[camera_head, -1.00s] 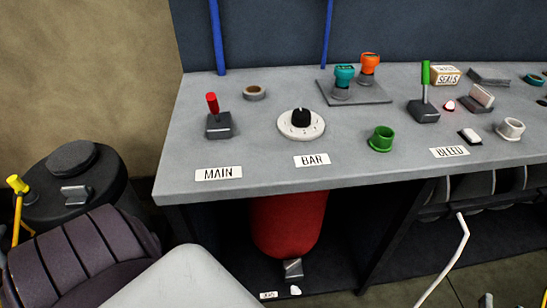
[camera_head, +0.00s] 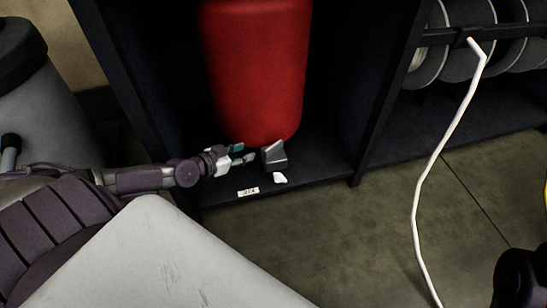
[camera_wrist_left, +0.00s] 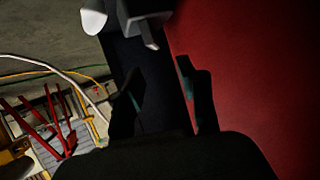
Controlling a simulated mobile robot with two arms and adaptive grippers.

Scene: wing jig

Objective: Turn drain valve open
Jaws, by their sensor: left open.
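A grey metal fitting (camera_head: 275,155) sits under the bottom of the red tank (camera_head: 255,75), on the low dark shelf. It looks like the drain valve. A small white piece (camera_head: 280,178) is just in front of it, and a small label (camera_head: 248,191) lies at the shelf's front edge. My left gripper (camera_head: 243,153) is open and empty, just left of the grey fitting and apart from it. In the left wrist view the fingers (camera_wrist_left: 160,82) are spread, with the grey fitting (camera_wrist_left: 145,10) and white piece (camera_wrist_left: 93,20) beyond them and the red tank (camera_wrist_left: 250,70) alongside.
Dark bench panels stand either side of the tank. A white hose (camera_head: 440,150) hangs from the reel rack (camera_head: 455,37) to the floor on the right. A grey drum (camera_head: 35,100) stands at the left. Floor in front of the shelf is clear.

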